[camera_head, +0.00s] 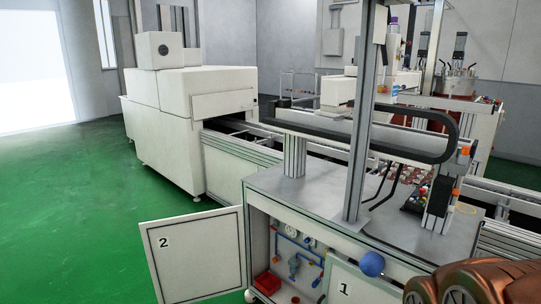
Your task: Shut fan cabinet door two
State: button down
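Fan cabinet door two (196,262), a white panel with a dark frame and a black "2", stands wide open. It is swung out to the left of the cabinet (257,205). The cabinet's left opening is exposed and shows blue pipes (296,241), round gauges and a red box (267,282) inside. Door one (362,287), marked "1", is to the right of the opening; its lower part is cut off by the picture edge, and I cannot tell whether it is fully shut. My gripper is not in view.
A metal post (363,110) and black cable guide (360,140) stand over the cabinet top. A white machine (175,120) is behind. Green floor (70,190) is clear at left.

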aim_at(197, 257)
jog(key=u, duration=1.65)
jog(key=i, duration=5.2)
jog(key=z, duration=4.1)
